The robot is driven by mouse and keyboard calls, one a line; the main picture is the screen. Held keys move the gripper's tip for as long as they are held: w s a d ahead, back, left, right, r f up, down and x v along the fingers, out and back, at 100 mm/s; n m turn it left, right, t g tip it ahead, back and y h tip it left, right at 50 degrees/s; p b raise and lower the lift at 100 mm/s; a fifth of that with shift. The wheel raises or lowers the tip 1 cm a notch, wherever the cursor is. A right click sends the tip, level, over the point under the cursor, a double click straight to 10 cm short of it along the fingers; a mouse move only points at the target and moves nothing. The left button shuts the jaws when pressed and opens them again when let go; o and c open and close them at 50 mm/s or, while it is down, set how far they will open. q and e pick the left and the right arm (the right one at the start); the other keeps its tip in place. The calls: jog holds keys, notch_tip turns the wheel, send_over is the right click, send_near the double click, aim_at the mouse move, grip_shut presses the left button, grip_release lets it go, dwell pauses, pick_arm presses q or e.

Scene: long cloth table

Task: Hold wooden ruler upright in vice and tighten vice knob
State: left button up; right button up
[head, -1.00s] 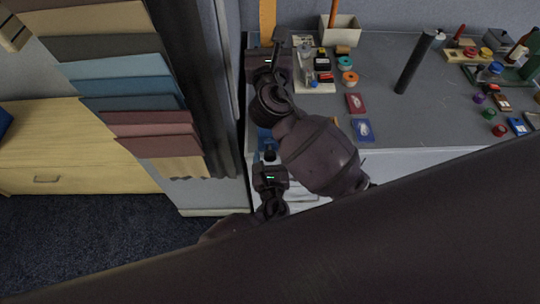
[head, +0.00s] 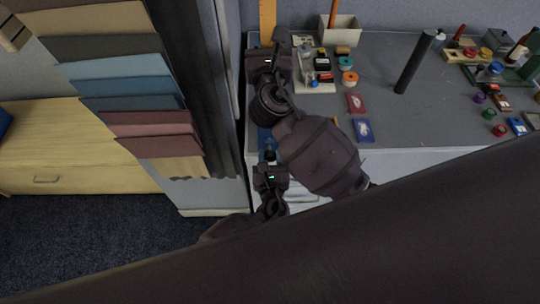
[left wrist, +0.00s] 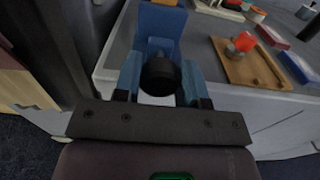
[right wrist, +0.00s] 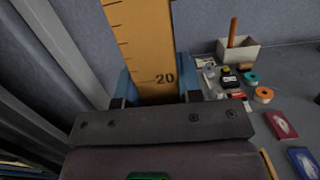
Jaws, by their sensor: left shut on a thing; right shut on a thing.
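The wooden ruler (head: 267,20) stands upright at the back left of the table; its markings and the number 20 show in the right wrist view (right wrist: 146,45). My right gripper (right wrist: 155,95) is shut on the ruler, one finger at each edge. The ruler's lower end is hidden behind the gripper and arm. The blue vice (left wrist: 160,25) is at the table's front left edge, mostly covered by my right arm in the head view. Its black knob (left wrist: 160,76) faces my left gripper (left wrist: 160,92), which is shut on it. Whether the ruler sits between the vice jaws is hidden.
A dark curtain-like panel and hanging cloth samples (head: 125,75) stand close on the left. A white box (head: 342,30), a tray of small items (head: 315,88), red and blue packets (head: 362,130) and a dark cylinder (head: 415,63) lie to the right.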

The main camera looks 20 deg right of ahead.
pick_arm(q)
jog(key=m, duration=0.5)
jog(key=shift+m, duration=2.2)
jog(key=o, duration=0.9)
jog(key=shift+d, duration=0.1)
jog(key=v, duration=1.2)
